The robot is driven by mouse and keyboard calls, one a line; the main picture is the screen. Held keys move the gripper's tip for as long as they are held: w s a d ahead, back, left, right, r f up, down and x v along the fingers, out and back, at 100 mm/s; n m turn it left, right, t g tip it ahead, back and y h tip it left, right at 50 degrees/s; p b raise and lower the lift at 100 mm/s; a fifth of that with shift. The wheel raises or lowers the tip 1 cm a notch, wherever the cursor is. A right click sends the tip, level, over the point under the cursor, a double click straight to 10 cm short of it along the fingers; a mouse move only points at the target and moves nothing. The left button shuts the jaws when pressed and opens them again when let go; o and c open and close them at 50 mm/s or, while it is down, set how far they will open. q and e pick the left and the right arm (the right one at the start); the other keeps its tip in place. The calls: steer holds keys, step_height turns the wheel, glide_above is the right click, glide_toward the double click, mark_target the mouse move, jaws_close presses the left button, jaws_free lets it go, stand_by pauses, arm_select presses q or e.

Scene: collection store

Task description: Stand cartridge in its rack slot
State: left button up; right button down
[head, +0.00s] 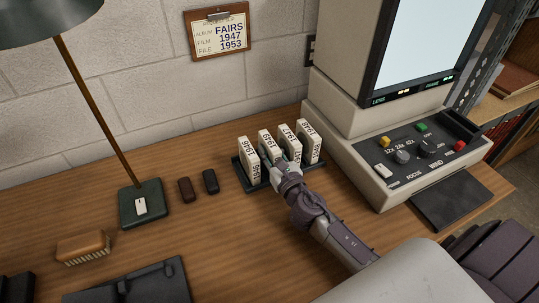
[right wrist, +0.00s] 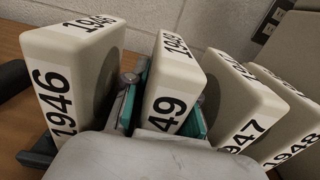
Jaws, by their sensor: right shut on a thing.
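A dark rack (head: 240,173) on the wooden desk holds a row of cream cartridges standing on edge. From left they read 1946 (head: 249,162), 1949 (head: 267,149), 1947 (head: 287,143) and 1948 (head: 310,145). My right gripper (head: 281,166) is at the front of the row, shut on the 1949 cartridge. In the right wrist view its teal-padded fingers (right wrist: 160,108) lie on both sides of the 1949 cartridge (right wrist: 173,80), between 1946 (right wrist: 70,70) and 1947 (right wrist: 240,95). The 1949 cartridge looks upright; its bottom is hidden by the gripper. My left gripper is out of view.
A film reader (head: 405,150) stands close on the right of the rack. Left are two small dark blocks (head: 198,185), a lamp base (head: 141,204) and a brush (head: 82,246). A clipboard sign (head: 221,32) hangs on the wall.

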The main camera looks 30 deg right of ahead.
steer(key=shift+f, duration=0.15)
steer(key=c, duration=0.9)
jaws_free()
steer(key=shift+r, duration=0.25)
steer(key=s, duration=0.4)
steer(key=s+b, duration=0.1)
steer(key=s, duration=0.7)
steer(key=shift+a+b, duration=0.35)
steer(key=shift+b, duration=0.05)
